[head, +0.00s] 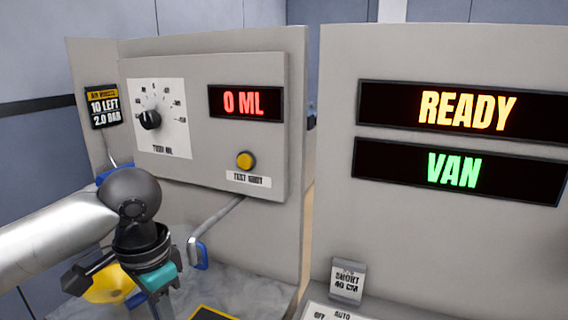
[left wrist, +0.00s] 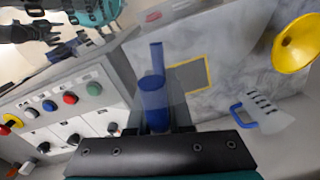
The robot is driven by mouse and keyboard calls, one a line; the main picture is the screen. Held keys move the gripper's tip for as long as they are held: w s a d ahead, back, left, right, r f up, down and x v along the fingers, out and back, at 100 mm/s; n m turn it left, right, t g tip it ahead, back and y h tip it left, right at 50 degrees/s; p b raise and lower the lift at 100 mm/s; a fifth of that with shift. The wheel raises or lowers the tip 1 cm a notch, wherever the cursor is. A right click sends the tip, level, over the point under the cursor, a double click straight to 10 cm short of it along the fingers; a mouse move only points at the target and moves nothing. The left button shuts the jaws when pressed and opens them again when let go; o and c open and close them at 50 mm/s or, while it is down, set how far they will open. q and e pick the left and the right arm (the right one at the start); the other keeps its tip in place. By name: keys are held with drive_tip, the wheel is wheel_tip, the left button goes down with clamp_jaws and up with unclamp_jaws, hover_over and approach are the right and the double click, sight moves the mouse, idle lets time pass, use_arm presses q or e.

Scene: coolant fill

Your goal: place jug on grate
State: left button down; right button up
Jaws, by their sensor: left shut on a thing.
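My left gripper (head: 150,290) comes in from the left in the head view, above the marbled worktop. In the left wrist view it is shut on a blue handle-like part (left wrist: 155,100), which I take as the jug's handle. The jug's body is hard to make out there. The grate, a dark square with a yellow frame (head: 212,313), shows at the bottom edge of the head view. In the left wrist view the grate (left wrist: 188,76) lies just beyond the held part, apparently below it. My right gripper (left wrist: 32,32) is at the upper left there, its jaws unclear.
A yellow funnel (head: 110,287) stands left of the grate. A blue-handled pale piece with dark marks (left wrist: 262,112) is near it. A bent grey pipe (head: 215,228) comes from the 0 ML panel (head: 200,120). A button panel (left wrist: 75,110) bounds the other side.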

use_arm(q)
drive_tip(key=shift+s+d+f+n, duration=0.3)
drive_tip(key=shift+s+d+n, duration=0.35)
drive_tip(key=shift+n, duration=0.6)
drive_tip(key=shift+s+d+f+n, duration=0.3)
drive_tip(key=shift+s+n, duration=0.6)
drive_tip(key=shift+n, duration=0.3)
drive_tip(key=shift+s+d+f+n, duration=0.3)
drive_tip(key=shift+s+d+n, duration=0.35)
drive_tip(key=shift+n, duration=0.6)
drive_tip(key=shift+a, duration=0.15)
